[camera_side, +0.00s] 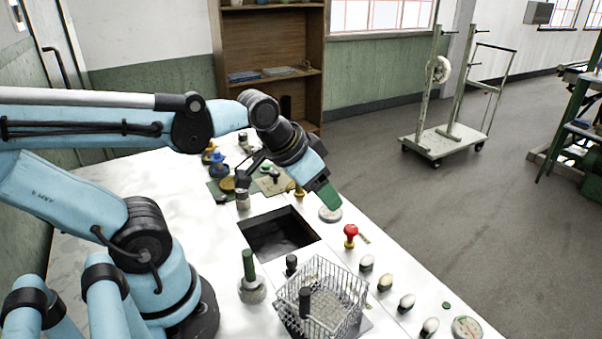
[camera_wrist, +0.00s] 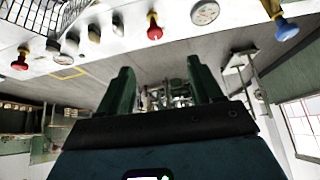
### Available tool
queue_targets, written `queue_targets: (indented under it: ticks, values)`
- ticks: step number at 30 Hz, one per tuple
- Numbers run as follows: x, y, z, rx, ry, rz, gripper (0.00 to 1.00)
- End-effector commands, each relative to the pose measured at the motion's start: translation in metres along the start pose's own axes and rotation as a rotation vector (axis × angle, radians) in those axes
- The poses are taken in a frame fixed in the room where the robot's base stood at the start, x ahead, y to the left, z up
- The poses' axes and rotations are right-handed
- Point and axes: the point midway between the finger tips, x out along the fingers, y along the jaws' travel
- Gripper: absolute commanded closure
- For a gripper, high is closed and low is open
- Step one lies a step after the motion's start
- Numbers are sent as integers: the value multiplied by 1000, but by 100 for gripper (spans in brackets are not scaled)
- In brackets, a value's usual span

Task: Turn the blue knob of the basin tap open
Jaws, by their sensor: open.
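The blue knob (camera_wrist: 286,29) shows at the upper right of the wrist view, on a yellow-orange tap body (camera_wrist: 270,6). In the side view a yellow piece (camera_side: 299,192) shows beside my gripper, which seems to hide the knob there. My gripper (camera_side: 327,199) has green fingers and hangs above the bench near a round white dial (camera_side: 331,214). In the wrist view my gripper (camera_wrist: 162,85) is open, with nothing between its fingers; the knob is outside them, to the right. The dark square basin (camera_side: 253,232) lies left of the gripper in the side view.
A red knob (camera_side: 351,231) stands right of the basin. A wire basket (camera_side: 342,294) and a green-handled item (camera_side: 249,264) stand in front. Pale round knobs (camera_side: 407,301) line the right edge. Another blue-and-yellow item (camera_side: 214,156) stands at the back. A trolley (camera_side: 444,134) is on the floor beyond.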

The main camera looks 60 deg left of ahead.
Motion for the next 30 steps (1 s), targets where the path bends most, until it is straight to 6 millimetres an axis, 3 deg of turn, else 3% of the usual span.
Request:
queue_targets:
  ticks: [6,12,21,25,30]
  values:
    - [-9,-57,-36,149,-137,21,41]
    - [-14,-121,-58,313,-223,120,41]
    - [-21,-220,-61,545,-209,309,41]
    - [-24,-245,-56,611,-180,356,41]
    - [-23,-255,-52,647,-163,379,41]
